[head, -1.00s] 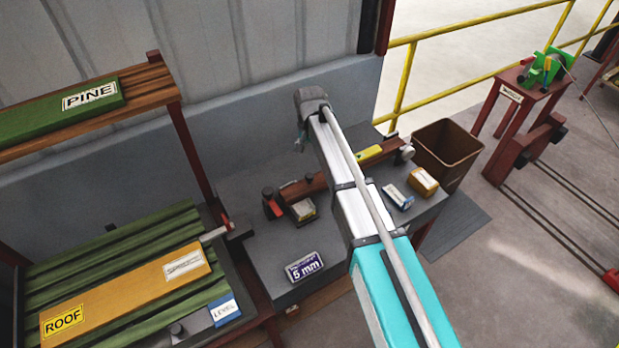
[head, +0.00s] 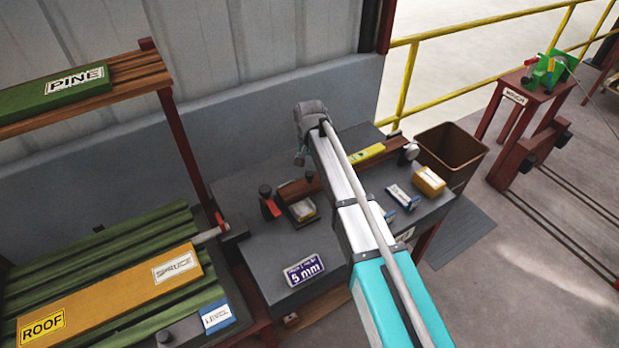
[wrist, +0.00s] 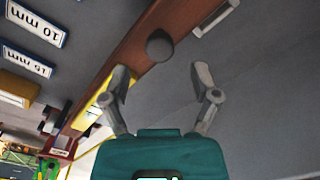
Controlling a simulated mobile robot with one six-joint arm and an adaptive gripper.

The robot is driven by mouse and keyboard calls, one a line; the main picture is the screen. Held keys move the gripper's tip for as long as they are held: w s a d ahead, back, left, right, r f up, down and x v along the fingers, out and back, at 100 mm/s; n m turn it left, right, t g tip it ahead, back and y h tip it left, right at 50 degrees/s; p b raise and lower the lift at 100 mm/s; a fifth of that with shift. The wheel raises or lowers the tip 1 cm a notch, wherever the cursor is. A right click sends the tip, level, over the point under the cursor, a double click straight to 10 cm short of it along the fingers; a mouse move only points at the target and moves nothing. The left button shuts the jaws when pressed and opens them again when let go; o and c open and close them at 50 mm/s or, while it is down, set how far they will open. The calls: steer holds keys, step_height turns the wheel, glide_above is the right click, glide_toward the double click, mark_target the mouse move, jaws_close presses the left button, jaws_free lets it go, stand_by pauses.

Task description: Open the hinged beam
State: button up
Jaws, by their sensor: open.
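The hinged beam (head: 296,190) is a reddish-brown wooden bar lying along the grey bench, partly hidden behind my arm. In the head view, my wrist mostly hides the gripper.
A purple 5 mm block (head: 304,270) lies on the bench front, with blue-white blocks (head: 403,197) and an orange block (head: 428,181) to the right. A brown bin (head: 452,153) stands beyond the bench's right end. A shelf with a green PINE board (head: 55,92) is left.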

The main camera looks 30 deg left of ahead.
mark_target(309, 173)
steer(key=shift+f+b, duration=1.8)
steer(key=shift+f, duration=0.3)
steer(key=shift+c, duration=0.3)
jaws_close()
